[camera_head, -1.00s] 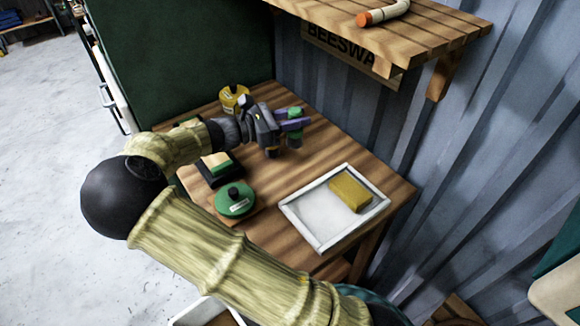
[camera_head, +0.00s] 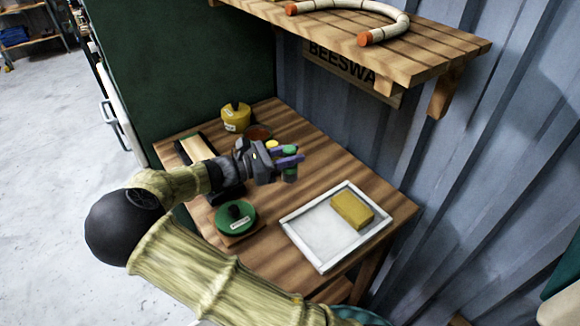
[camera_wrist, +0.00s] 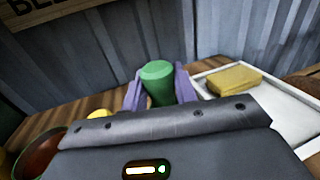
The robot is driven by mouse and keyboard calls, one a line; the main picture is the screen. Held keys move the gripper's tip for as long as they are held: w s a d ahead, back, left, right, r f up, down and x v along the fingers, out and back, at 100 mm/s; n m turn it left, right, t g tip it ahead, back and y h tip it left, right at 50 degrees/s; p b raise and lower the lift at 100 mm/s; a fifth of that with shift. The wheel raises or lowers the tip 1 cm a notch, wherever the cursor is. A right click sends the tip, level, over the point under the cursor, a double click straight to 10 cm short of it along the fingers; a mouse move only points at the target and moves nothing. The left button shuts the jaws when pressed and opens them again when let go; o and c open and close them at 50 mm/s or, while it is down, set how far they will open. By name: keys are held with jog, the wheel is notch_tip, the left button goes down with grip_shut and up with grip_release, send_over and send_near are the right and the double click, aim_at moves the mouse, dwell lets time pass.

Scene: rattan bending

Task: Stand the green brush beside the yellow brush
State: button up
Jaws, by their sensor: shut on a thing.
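My gripper (camera_head: 288,160) has its purple fingers shut on the green brush (camera_head: 291,174), a green upright cylinder. In the wrist view the green brush (camera_wrist: 158,84) stands between the two fingers (camera_wrist: 160,88). I cannot tell whether its lower end touches the table. The yellow brush (camera_head: 272,145) shows only as a small yellow top just behind and left of the fingers; my gripper hides the rest. A yellow patch, likely the same brush, shows left of the fingers in the wrist view (camera_wrist: 99,114).
A white-rimmed tray (camera_head: 318,264) with a yellow block (camera_head: 351,210) lies to the right. A yellow pot (camera_head: 235,117) and a brown bowl (camera_head: 258,132) are at the back. A slatted shelf (camera_head: 420,55) overhangs the back right.

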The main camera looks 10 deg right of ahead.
jog(key=shift+f, duration=1.9)
jog(key=o, duration=1)
jog(key=shift+a, duration=0.1)
jog(key=a, duration=0.4)
jog(key=s+a, duration=0.1)
jog(key=a, duration=0.6)
jog(key=shift+s+a, duration=0.3)
jog(key=shift+a, duration=0.05)
